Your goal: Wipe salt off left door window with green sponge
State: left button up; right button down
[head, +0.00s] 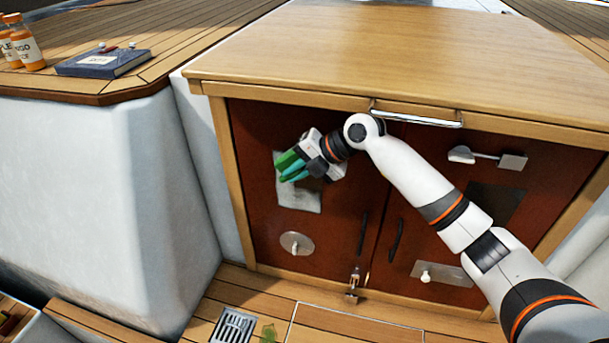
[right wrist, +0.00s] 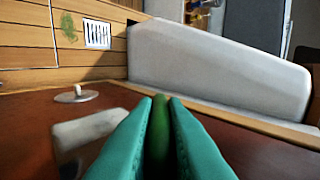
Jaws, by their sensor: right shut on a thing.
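My right gripper (head: 291,167) is shut on the green sponge (head: 287,159) at the left door (head: 257,125) of the wooden cabinet. In the right wrist view the sponge (right wrist: 160,130) sits between the two teal fingers. The left door window (head: 297,197) is a pale, whitish rectangle. My gripper covers its upper part, and its lower part shows below the fingers. The window also shows in the right wrist view (right wrist: 85,135), left of the fingers. I cannot tell whether the sponge touches the glass. My left gripper is not in view.
A round metal plate with a knob (head: 296,243) is below the window. Dark handles (head: 362,233) and a latch (head: 353,284) are near the door seam. A metal rail (head: 417,115) runs under the countertop (head: 400,55). A white bench wall (head: 100,190) stands left; a book (head: 103,62) and bottles (head: 24,42) are above it.

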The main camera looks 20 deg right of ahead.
jog(key=f, duration=0.1)
jog(key=a+f+b, duration=0.1)
jog(key=f, duration=0.1)
jog(key=shift+w+a+b, duration=0.15)
jog(key=shift+w+b, duration=0.15)
jog(key=shift+d+f+b, duration=0.5)
jog(key=shift+f+b, duration=5.7)
jog(key=shift+f, duration=1.7)
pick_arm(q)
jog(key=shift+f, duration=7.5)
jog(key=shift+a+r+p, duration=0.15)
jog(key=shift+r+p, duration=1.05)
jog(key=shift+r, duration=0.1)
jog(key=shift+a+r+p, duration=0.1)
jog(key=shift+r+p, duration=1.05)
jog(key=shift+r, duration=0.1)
pick_arm(e)
notch_tip(320, 180, up, 8)
jog(key=w+a, duration=0.1)
jog(key=shift+a+r, duration=0.2)
jog(key=shift+a, duration=0.15)
